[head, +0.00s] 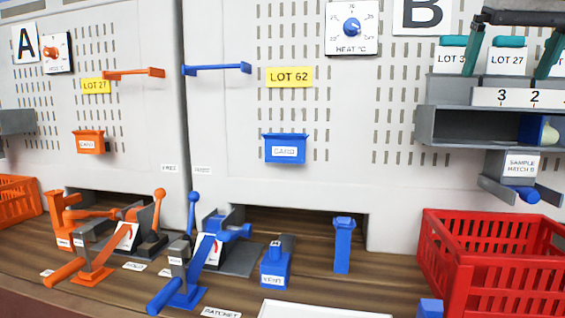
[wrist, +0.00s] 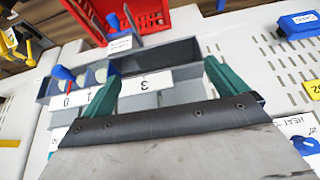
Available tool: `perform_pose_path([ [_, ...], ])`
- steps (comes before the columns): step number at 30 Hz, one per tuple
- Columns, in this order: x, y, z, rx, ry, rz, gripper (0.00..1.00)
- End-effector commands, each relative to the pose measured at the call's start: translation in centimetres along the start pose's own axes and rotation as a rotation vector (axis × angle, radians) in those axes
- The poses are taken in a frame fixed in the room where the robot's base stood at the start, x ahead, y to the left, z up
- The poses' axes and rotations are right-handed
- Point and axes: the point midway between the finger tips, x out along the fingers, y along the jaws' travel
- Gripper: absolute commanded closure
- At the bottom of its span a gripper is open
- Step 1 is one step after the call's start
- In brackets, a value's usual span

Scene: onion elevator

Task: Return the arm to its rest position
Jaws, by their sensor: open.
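My gripper (head: 513,50) is at the upper right of the head view, with its two green fingers apart and nothing between them. In the wrist view my gripper (wrist: 160,85) also shows open, its green fingers spread on either side of a grey numbered shelf (wrist: 180,52). In the head view this shelf (head: 440,125) is on the panel at the right, just below the fingers, with labels 3 and 2 on its front. I cannot tell whether the fingers touch anything. The rest of my arm is mostly out of view.
A red crate (head: 490,222) stands on the wooden counter at the right. Blue levers (head: 185,280) and orange levers (head: 95,265) stand at the left. Card boxes, including a blue one (head: 285,154), stick out from the panel. LOT 27 and similar tags hang beside my fingers.

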Motion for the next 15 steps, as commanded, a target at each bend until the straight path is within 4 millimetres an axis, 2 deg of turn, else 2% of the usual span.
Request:
perform_pose_path([
  [5, 6.8, -1.3, 5.9, -0.023, -0.091, -0.011, 0.02],
  [8, 11.5, -2.2, 11.3, -0.047, -0.154, -0.017, 0.02],
  [9, 13.4, -2.6, 13.8, -0.058, -0.179, -0.019, 0.02],
  [15, 21.2, -3.7, 26.3, -0.120, -0.294, -0.028, 0.02],
])
